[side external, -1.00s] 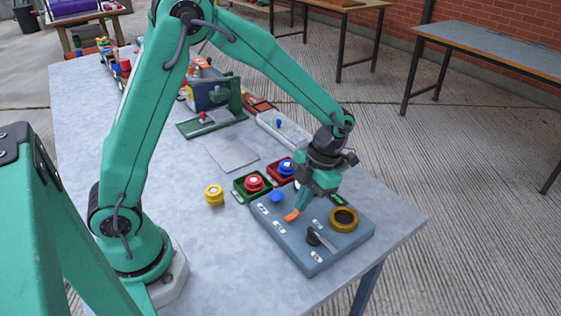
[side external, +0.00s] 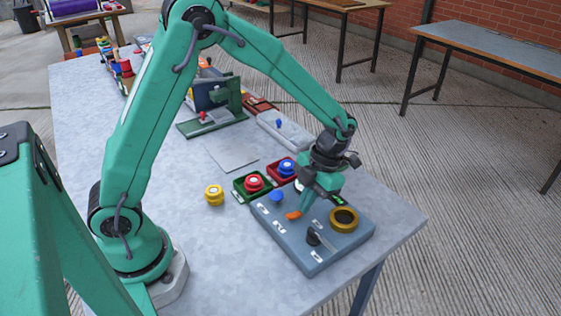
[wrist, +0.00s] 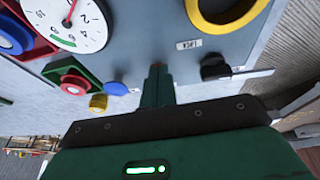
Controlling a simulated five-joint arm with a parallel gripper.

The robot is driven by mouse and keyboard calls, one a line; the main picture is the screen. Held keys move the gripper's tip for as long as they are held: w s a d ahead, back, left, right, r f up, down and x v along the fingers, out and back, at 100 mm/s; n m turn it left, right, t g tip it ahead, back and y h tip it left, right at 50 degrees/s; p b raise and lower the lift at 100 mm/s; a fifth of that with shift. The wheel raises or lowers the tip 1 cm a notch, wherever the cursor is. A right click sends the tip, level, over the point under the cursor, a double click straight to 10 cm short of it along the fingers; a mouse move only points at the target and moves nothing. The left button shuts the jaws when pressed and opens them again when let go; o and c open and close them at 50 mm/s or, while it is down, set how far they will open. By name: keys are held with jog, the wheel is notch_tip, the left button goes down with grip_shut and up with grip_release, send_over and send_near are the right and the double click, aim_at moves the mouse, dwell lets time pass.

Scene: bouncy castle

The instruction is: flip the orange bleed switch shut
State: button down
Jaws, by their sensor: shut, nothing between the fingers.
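The orange bleed switch (side external: 293,215) is on the top of the blue-grey panel (side external: 283,241), its end sticking out toward the lower left. My gripper (side external: 304,209) is shut and empty, pointing down right beside the switch. I cannot tell whether they touch. In the wrist view my gripper (wrist: 157,70) shows as narrow closed fingers over the panel (wrist: 140,40). The orange switch cannot be made out there.
The panel also carries a blue knob (side external: 276,196), a yellow ring (side external: 343,219), a black knob (side external: 313,237) and a gauge (wrist: 70,20). Red and blue buttons in trays (side external: 253,183) (side external: 286,167) stand behind. A yellow button (side external: 214,195) lies left. Bare table surrounds the panel's front.

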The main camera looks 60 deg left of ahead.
aim_at(293, 215)
jog(key=shift+s+r, duration=0.1)
jog(key=shift+s, duration=0.15)
jog(key=shift+s+r, duration=0.2)
jog(key=shift+s, duration=0.25)
jog(key=shift+r, duration=0.1)
dwell(0.4)
jog(key=shift+r, duration=0.9)
notch_tip(293, 215, up, 2)
jog(key=shift+r, duration=0.2)
jog(key=w+r, duration=0.6)
jog(key=w, duration=0.1)
jog(key=shift+r, duration=0.35)
